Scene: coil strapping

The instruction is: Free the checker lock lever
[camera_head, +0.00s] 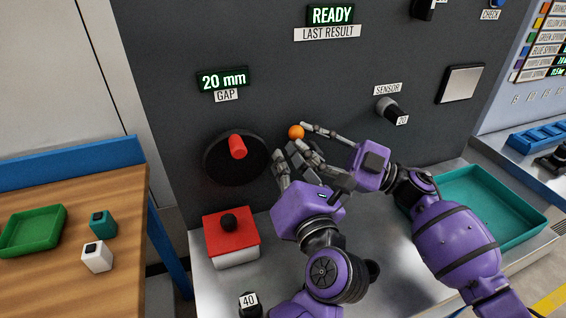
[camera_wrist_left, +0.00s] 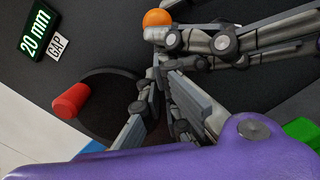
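An orange ball knob (camera_head: 296,131), which looks like the end of the lock lever, stands out from the dark panel. It also shows at the top of the left wrist view (camera_wrist_left: 157,18). The lever's shaft is hidden behind fingers. My right gripper (camera_head: 303,137) is at the knob from the right, its fingers spread, one tip beside the ball and the other below it. I cannot tell whether they touch it. My left gripper (camera_head: 284,152) is just below the knob, tips pointing up at the panel. Its fingertips look close together, with nothing clearly between them.
A red handle (camera_head: 237,147) on a black disc is left of the grippers. A red-topped box (camera_head: 231,232) with a black knob stands below it. A sensor (camera_head: 388,107) juts from the panel at right. A teal tray (camera_head: 493,240) lies behind my right arm. The display reads READY.

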